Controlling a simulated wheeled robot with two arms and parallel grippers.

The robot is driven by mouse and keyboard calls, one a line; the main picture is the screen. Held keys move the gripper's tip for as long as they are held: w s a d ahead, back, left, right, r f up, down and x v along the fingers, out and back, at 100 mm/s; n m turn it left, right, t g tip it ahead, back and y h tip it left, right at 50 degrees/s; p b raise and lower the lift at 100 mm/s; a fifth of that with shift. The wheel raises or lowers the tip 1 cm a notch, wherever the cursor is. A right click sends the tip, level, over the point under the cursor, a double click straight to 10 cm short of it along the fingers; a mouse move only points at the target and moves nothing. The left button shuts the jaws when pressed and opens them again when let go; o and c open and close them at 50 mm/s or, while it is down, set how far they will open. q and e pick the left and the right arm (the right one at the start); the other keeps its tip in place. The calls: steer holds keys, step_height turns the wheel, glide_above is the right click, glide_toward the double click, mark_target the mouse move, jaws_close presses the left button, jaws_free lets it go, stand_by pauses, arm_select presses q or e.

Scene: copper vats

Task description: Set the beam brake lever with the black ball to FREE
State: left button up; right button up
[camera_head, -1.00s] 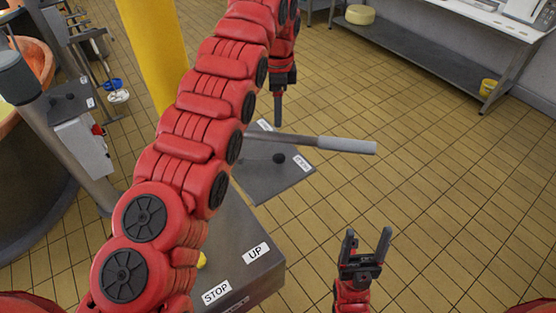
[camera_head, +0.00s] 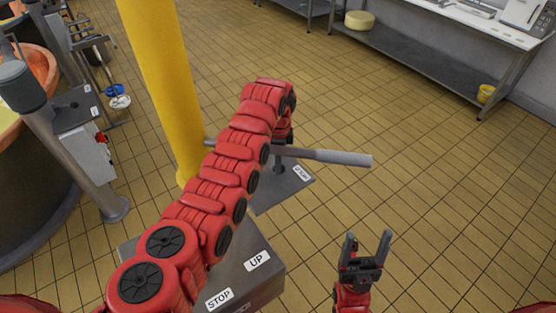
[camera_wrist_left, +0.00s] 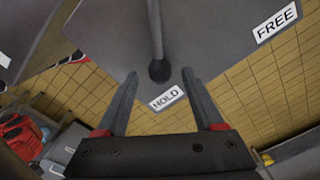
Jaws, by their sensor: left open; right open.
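In the left wrist view, the brake lever is a grey rod (camera_wrist_left: 155,28) ending in a black ball (camera_wrist_left: 159,70). The ball is near the HOLD label (camera_wrist_left: 166,98); the FREE label (camera_wrist_left: 277,22) is up and to the right on the same grey plate (camera_wrist_left: 215,32). My left gripper (camera_wrist_left: 160,77) is open, with the ball between or just beyond its fingertips; contact cannot be told. In the head view my left arm mostly hides this gripper and the ball above the plate (camera_head: 268,199). My right gripper (camera_head: 367,243) is open and empty over the floor.
A thick grey bar (camera_head: 340,158) juts right above the plate, close to my left wrist. A yellow column (camera_head: 165,80) stands behind. A grey box with UP and STOP labels (camera_head: 262,285) is in front. The tiled floor at right is clear.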

arm_select(q)
steer(key=shift+f, duration=1.4)
jaws_close()
stand_by(0.5)
